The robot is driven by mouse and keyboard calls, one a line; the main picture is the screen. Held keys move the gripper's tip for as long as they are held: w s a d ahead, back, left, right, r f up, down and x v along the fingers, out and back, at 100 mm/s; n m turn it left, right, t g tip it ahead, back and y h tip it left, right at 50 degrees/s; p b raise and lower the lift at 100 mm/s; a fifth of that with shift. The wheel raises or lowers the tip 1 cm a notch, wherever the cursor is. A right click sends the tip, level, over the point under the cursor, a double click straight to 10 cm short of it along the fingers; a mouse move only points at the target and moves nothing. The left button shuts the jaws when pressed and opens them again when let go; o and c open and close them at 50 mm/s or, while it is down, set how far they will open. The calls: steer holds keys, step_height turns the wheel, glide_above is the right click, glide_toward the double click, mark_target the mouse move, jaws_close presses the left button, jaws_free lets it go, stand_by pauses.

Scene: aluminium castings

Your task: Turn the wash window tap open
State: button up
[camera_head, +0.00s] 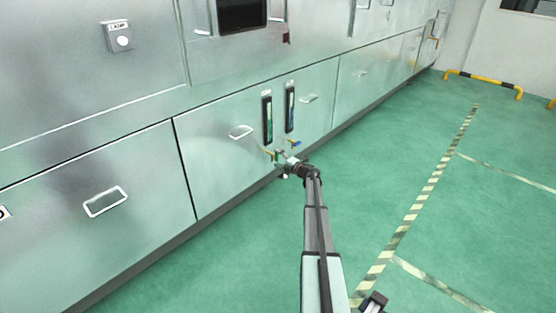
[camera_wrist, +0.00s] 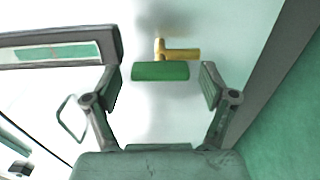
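Two small taps sit low on the metal cabinet front, each below a tall gauge. The nearer tap has a brass body and green handle (camera_head: 275,156); the other has a blue handle (camera_head: 295,143). I cannot read which is the wash window tap. My gripper (camera_head: 286,166) is at the green-handled tap. In the wrist view my gripper (camera_wrist: 160,80) is open, with a finger on each side of the green handle (camera_wrist: 160,71) and a gap at both ends. The brass body (camera_wrist: 178,54) shows behind; the handle lies parallel to its side arm.
The green gauge (camera_head: 267,121) and blue gauge (camera_head: 290,108) are mounted above the taps. Drawer-style handles (camera_head: 241,132) stick out nearby. A labelled button box (camera_head: 119,37) is higher up.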

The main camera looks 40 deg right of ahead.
steer(key=shift+s, duration=0.1)
steer(key=s+d, duration=0.2)
steer(key=s, duration=0.9)
steer(key=shift+s+d, duration=0.15)
steer(key=shift+s, duration=0.2)
